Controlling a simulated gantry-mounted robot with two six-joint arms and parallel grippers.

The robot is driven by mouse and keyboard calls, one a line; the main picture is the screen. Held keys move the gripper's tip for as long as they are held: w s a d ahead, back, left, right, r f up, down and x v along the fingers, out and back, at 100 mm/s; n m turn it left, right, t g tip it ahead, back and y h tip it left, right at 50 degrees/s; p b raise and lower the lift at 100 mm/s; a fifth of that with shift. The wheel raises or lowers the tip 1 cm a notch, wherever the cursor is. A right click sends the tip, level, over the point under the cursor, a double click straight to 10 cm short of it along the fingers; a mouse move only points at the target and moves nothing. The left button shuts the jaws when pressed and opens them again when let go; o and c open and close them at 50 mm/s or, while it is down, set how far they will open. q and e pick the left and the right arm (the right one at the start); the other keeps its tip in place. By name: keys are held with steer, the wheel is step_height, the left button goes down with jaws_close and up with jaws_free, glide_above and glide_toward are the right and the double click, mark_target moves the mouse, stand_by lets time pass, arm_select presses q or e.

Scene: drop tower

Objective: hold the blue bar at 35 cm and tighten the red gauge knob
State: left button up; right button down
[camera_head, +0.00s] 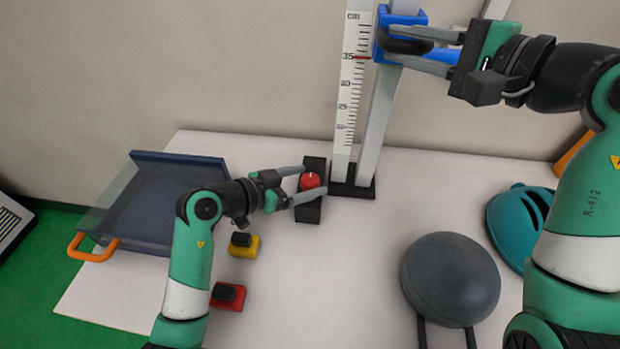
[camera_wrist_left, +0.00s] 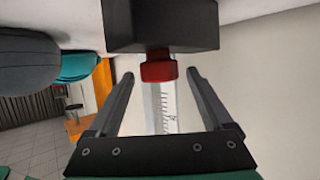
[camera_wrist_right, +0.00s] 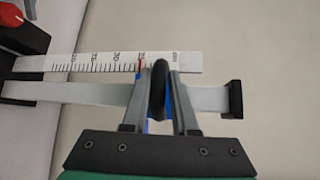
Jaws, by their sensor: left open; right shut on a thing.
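The blue bar (camera_head: 382,36) is a blue carriage with a black grip on the grey upright (camera_head: 378,118). It is beside the 35 mark with the red line on the white scale (camera_head: 345,105). My right gripper (camera_head: 402,46) is shut on its black grip, which also shows in the right wrist view (camera_wrist_right: 160,88). The red gauge knob (camera_head: 310,181) sits on a black block (camera_head: 312,208) left of the tower foot. My left gripper (camera_head: 303,184) is open, its fingers either side of the knob. In the left wrist view the knob (camera_wrist_left: 158,70) is just ahead of the fingertips.
A dark blue tray (camera_head: 160,200) with an orange handle is at the left. A yellow block (camera_head: 244,246) and a red block (camera_head: 228,297) lie near my left arm. A grey dome (camera_head: 450,280) and a teal helmet (camera_head: 518,222) are at the right.

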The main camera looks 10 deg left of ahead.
arm_select(q)
steer(key=shift+x, duration=0.75)
